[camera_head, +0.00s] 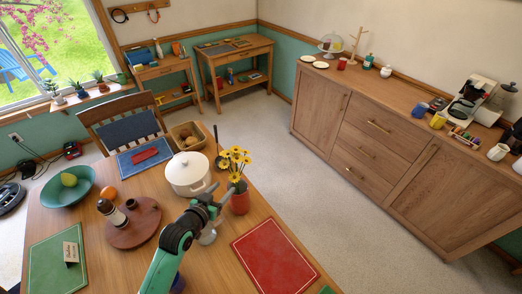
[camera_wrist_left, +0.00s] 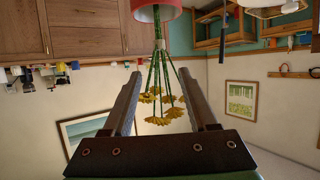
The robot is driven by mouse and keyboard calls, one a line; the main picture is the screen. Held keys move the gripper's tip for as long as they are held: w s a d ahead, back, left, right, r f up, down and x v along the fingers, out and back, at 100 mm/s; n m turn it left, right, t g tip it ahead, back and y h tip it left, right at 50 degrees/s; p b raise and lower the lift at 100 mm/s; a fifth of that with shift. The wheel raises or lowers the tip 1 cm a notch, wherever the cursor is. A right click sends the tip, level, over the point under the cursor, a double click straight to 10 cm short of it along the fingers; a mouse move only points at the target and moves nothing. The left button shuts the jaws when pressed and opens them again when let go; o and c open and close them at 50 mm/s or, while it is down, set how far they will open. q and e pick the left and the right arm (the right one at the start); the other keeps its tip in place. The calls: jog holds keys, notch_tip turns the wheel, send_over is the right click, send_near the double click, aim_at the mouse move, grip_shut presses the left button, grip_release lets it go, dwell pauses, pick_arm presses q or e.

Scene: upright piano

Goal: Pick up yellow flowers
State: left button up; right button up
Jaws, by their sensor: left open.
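The yellow flowers (camera_head: 234,160) stand upright in a red vase (camera_head: 239,200) on the wooden table, right of a white pot. In the left wrist view, which is upside down, the yellow blooms (camera_wrist_left: 158,108) and green stems show between the two dark fingers, below the red vase (camera_wrist_left: 156,8). My left gripper (camera_head: 218,197) is open beside the vase, in front of it and to its left. In the wrist view its fingers (camera_wrist_left: 158,78) stand on either side of the stems with gaps, and I see no contact. My right gripper is not in view.
A white lidded pot (camera_head: 188,172) stands close left of the vase. A round brown tray (camera_head: 133,232) with a bottle lies further left, near a teal bowl (camera_head: 67,190). A red placemat (camera_head: 275,258) lies clear at the right.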

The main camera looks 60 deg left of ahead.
aim_at(235, 176)
pick_arm(q)
jog(key=b+x, duration=0.2)
jog(key=x, duration=0.8)
jog(key=shift+w+a+f, duration=0.2)
jog(key=shift+w+f, duration=0.05)
jog(key=shift+w, duration=0.05)
grip_shut()
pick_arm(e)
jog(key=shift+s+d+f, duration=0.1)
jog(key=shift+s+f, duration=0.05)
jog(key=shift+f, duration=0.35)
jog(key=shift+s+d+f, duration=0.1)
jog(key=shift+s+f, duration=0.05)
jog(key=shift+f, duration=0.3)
